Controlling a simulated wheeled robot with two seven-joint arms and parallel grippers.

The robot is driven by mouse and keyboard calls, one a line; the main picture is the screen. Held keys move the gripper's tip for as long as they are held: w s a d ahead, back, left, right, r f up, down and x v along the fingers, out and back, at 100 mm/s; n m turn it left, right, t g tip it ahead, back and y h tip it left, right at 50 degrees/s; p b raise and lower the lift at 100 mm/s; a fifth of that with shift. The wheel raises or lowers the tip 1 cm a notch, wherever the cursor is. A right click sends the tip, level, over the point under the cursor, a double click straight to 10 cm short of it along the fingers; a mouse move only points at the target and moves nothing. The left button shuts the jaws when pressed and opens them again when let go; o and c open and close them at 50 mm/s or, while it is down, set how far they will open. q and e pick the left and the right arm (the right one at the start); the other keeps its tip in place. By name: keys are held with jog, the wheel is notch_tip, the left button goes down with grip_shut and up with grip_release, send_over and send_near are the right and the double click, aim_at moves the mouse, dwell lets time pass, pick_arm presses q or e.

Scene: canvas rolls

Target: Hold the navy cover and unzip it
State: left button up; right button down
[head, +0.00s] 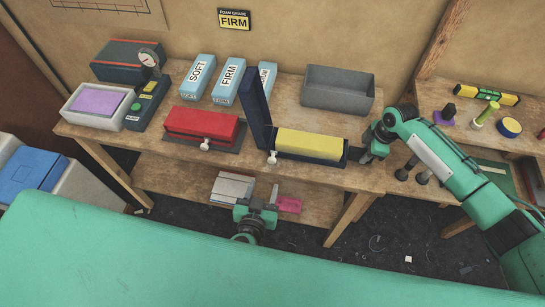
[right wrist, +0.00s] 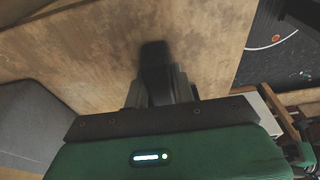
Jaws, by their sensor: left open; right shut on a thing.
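The navy cover (head: 256,112) is on the workbench with its flap standing up at the left end. A yellow foam block (head: 310,144) lies exposed in its base. A white zip pull (head: 272,157) shows at the base's front left corner. My right gripper (head: 367,156) is shut on the right end of the navy cover. In the right wrist view, the dark end of the navy cover (right wrist: 154,62) sits between its fingers. My left gripper (head: 261,196) is open and empty, in front of the bench and below the zip pull.
A closed red cover (head: 201,124) with a white pull lies to the left. Light blue SOFT and FIRM blocks (head: 228,80) and a grey bin (head: 338,89) stand behind. A gauge device (head: 146,98) and a white tray (head: 70,110) are at far left. A side table (head: 450,95) holds small tools.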

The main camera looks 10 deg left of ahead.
jog(key=c, duration=1.1)
grip_release()
